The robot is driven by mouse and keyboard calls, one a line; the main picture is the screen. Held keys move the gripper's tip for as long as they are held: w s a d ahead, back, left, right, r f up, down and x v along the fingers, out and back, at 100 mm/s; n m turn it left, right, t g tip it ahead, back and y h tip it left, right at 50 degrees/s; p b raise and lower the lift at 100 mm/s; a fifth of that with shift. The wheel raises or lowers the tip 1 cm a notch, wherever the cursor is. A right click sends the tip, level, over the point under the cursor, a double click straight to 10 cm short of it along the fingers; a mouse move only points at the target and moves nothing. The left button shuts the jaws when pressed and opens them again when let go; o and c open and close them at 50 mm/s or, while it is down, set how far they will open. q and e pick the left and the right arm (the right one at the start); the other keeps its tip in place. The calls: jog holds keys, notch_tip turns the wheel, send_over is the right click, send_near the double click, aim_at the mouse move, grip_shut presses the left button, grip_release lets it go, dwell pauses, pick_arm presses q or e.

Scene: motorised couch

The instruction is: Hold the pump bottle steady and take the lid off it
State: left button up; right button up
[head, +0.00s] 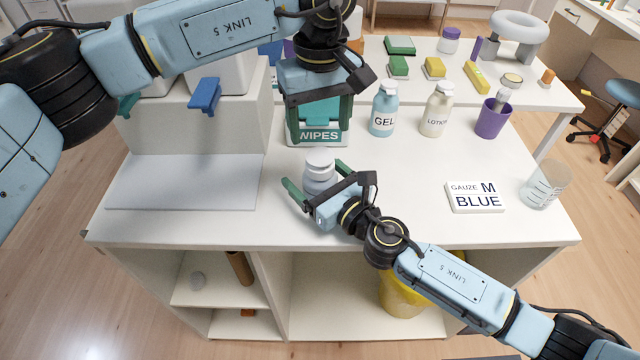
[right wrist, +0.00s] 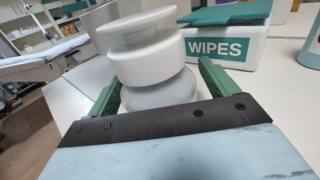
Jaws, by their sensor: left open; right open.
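The pump bottle (head: 318,183) stands upright on the white counter. Its wide white lid (head: 319,160) is on top; the lid (right wrist: 150,50) and the greyish bottle body (right wrist: 160,90) also show in the right wrist view. My right gripper (head: 316,179) is open, with its green fingers on either side of the bottle body, below the lid; I cannot tell whether either finger touches it. My left gripper (head: 318,118) is open and points down, higher up and behind the bottle in the picture, in front of the wipes box. It holds nothing that I can see.
The wipes box (head: 320,138) stands behind the bottle. A gel bottle (head: 383,112), a lotion bottle (head: 436,112) and a purple cup (head: 491,122) stand to the right. A gauze box (head: 476,197) and a clear beaker (head: 545,185) are further right. A grey mat (head: 185,182) lies left.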

aim_at(320, 156)
jog(key=c, duration=1.8)
pick_arm(q)
jog(key=m, duration=0.4)
jog(key=shift+m, duration=0.4)
pick_arm(e)
grip_shut()
pick_arm(q)
jog(key=m, duration=0.3)
jog(key=shift+m, duration=0.4)
jog(key=shift+f, duration=4)
jog(key=c, duration=1.1)
